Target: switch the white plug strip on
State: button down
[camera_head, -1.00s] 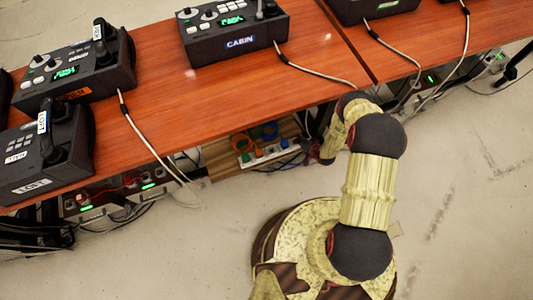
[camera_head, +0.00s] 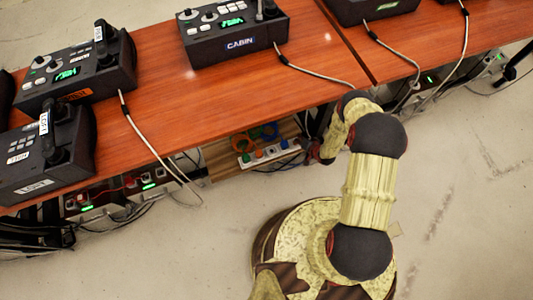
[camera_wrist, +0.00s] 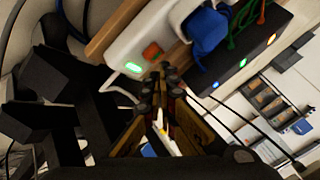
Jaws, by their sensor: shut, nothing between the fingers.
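The white plug strip (camera_head: 285,151) lies on a wooden board low under the table edge, with coloured plugs in it. In the wrist view its near end (camera_wrist: 128,42) fills the top middle. A green light (camera_wrist: 133,68) glows there, beside an orange-red switch (camera_wrist: 152,52). A blue plug (camera_wrist: 206,32) sits further along the strip. My gripper (camera_wrist: 165,72) is shut and empty. Its fingertips are just below the orange-red switch in the picture; I cannot tell whether they touch it. In the head view my wrist is at the strip's right end, and the fingertips cannot be made out.
A black box (camera_wrist: 240,75) with several small lights is beside the strip. The floor (camera_head: 460,200) to the right is clear.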

jog(key=shift+r, duration=0.1)
notch_tip(320, 180, up, 6)
jog(key=p, duration=0.4)
dwell(0.4)
dwell(0.4)
